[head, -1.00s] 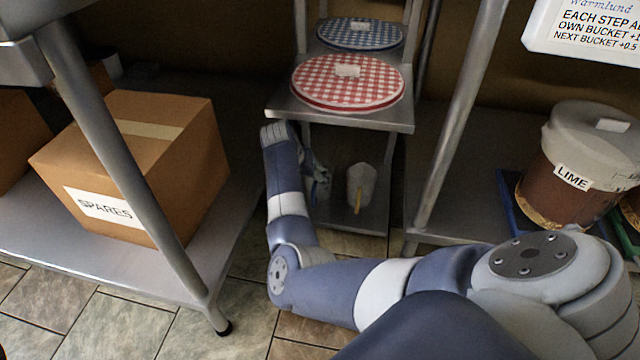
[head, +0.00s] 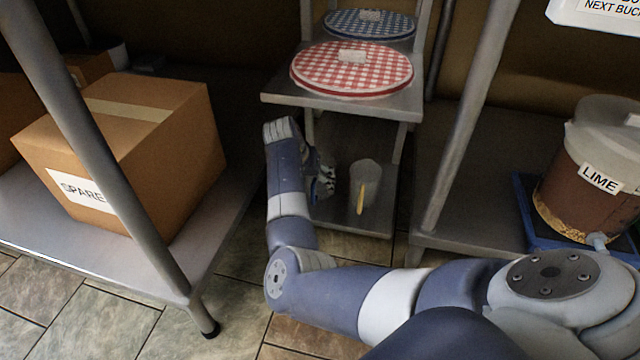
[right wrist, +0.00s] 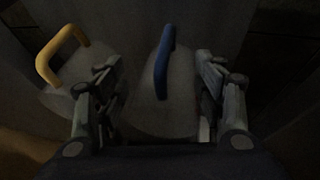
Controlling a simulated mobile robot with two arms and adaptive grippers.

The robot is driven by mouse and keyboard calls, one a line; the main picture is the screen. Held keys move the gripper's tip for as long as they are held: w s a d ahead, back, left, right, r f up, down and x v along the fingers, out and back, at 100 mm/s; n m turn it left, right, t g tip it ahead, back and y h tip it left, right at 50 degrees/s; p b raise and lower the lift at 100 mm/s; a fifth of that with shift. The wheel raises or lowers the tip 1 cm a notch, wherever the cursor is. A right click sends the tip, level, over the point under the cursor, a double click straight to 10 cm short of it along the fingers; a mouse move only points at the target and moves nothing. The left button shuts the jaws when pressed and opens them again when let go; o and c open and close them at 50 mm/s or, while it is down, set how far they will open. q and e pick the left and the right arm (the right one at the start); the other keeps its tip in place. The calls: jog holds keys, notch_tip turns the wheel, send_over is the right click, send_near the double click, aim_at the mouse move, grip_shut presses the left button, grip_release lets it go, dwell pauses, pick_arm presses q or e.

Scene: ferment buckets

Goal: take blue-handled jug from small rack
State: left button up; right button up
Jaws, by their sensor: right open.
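In the right wrist view the blue-handled jug stands between my open right fingers, with its blue handle (right wrist: 164,62) upright in the gap and its pale body (right wrist: 158,108) below. The fingers (right wrist: 158,85) are on either side of it, and I see no clear grip. In the head view my right gripper (head: 325,182) reaches into the lower level of the small rack (head: 350,222); the blue-handled jug is mostly hidden there by my wrist and fingers. A pale jug with a yellow handle (head: 365,175) stands just right of the gripper. My left gripper is out of view.
The rack's upper shelf (head: 405,105) sits above my gripper and carries a red checked lid (head: 350,75). The yellow handle (right wrist: 60,52) is close beside my left-hand finger in the wrist view. A shelf with a SPARES box (head: 120,150) stands left, a LIME bucket (head: 590,165) right.

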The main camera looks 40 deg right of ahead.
grip_shut()
jog(key=shift+r, duration=0.1)
dwell(0.4)
